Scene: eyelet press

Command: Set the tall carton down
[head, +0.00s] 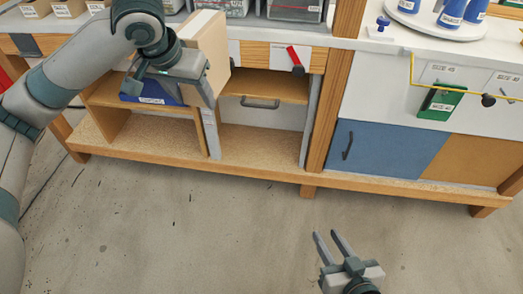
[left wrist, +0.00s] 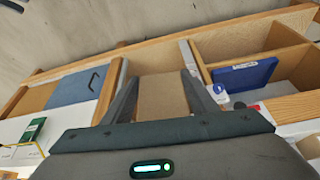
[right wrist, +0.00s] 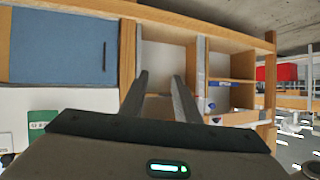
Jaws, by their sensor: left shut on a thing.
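The tall carton (head: 217,58), tan with a paler top, is in the head view at upper left, raised in front of the workbench. My left gripper (head: 200,84) is shut on it. In the left wrist view the carton's tan face (left wrist: 162,97) shows between the two fingers. Part of the carton is hidden behind the gripper in the head view. My right gripper (head: 328,242) is open and empty, low over the floor in front of the bench. In the right wrist view its fingers (right wrist: 159,82) stand apart with nothing between them.
The bench's lower shelf (head: 255,145) has a bare bay below a drawer with a grey handle (head: 260,103). A blue labelled bin (head: 155,92) is in the left bay. A blue door (head: 365,150) closes the right part. A green box (head: 440,103) and blue cups (head: 452,12) are at right.

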